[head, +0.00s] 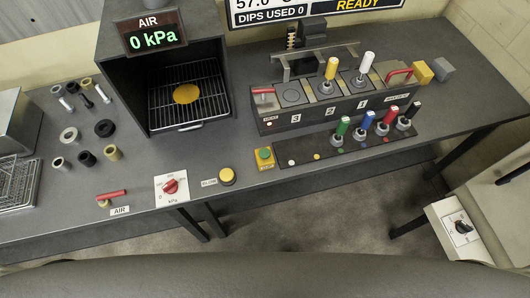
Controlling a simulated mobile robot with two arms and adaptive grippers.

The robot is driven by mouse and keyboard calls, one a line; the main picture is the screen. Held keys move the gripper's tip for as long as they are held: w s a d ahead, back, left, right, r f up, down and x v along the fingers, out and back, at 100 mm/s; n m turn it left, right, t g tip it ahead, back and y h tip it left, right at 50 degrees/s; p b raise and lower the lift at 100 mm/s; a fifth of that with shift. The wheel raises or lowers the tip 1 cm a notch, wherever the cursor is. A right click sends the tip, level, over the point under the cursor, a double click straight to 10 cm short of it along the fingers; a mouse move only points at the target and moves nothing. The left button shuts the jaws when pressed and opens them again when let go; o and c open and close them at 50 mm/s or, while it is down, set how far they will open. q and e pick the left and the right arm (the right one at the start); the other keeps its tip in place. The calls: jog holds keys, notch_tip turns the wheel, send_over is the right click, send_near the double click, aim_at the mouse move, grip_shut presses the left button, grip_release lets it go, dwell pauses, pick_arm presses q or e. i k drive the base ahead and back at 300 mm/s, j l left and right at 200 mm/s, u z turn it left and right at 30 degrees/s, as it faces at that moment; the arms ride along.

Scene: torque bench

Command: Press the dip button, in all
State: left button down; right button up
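Two push buttons show on the bench in the head view. A green button (264,153) sits on a small yellow box near the bench's front edge; the lettering on the box is too small to read surely. A round yellow button (227,175) stands to its left, on a dark base beside a small label that I cannot read. I cannot tell from the lettering which is the dip button. A screen (316,12) at the top, partly cut off, reads "DIPS USED 0" and "READY". Neither of my grippers is in view.
An oven-like box (129,88) holds a rack with a yellow disc. A numbered station (300,119) and a row of coloured-handled tools (365,127) stand right of the buttons. A red knob (170,187), a red lever (112,194) and loose rings lie left. The display reads 0 kPa.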

aim_at(264, 153)
jog(key=k+l, duration=0.1)
jog(key=l, duration=0.4)
jog(key=k+l, duration=0.1)
jog(key=l, duration=0.85)
jog(key=k+l, duration=0.15)
jog(key=l, duration=0.35)
